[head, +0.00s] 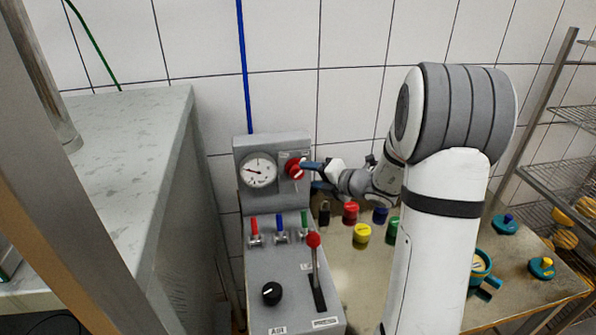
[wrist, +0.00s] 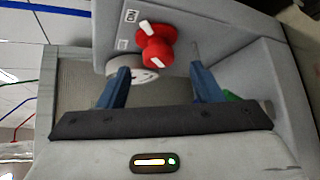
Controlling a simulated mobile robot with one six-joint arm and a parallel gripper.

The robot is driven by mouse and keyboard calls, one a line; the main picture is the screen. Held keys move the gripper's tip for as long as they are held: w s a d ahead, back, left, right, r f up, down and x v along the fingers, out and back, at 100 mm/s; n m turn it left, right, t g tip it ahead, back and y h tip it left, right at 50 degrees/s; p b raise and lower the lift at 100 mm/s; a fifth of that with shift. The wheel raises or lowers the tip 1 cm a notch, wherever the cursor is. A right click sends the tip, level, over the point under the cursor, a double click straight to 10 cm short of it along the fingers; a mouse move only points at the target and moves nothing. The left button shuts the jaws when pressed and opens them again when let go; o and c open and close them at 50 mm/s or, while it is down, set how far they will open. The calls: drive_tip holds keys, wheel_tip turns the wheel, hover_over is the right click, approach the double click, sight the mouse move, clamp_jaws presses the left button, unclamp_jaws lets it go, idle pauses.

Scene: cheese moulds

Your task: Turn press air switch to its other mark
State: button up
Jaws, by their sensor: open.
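A red rotary switch (head: 295,168) with a white pointer sits on the grey panel, right of a round gauge (head: 258,171). In the wrist view the red switch (wrist: 157,50) stands ahead of my fingers, with small labels (wrist: 122,44) beside it; its white pointer leans toward the labelled side. My gripper (head: 313,177) is just right of the switch. Its two blue fingers (wrist: 161,82) are apart with nothing between them, and the switch seems to be beyond their tips. I cannot tell whether a finger touches it. A black knob (head: 271,293) sits lower on the console, above an AIR label.
The console (head: 265,255) carries red, blue and green small levers and a red-balled lever (head: 313,240). Coloured pots, including a yellow one (head: 362,233), stand on the table to the right. A grey-topped counter (head: 130,150) is at left, a wire rack (head: 565,185) at right.

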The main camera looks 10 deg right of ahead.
sight(299, 174)
drive_tip(key=p+x, duration=0.1)
drive_tip(key=x, duration=0.5)
drive_tip(key=shift+a, duration=0.25)
drive_tip(key=shift+c, duration=0.2)
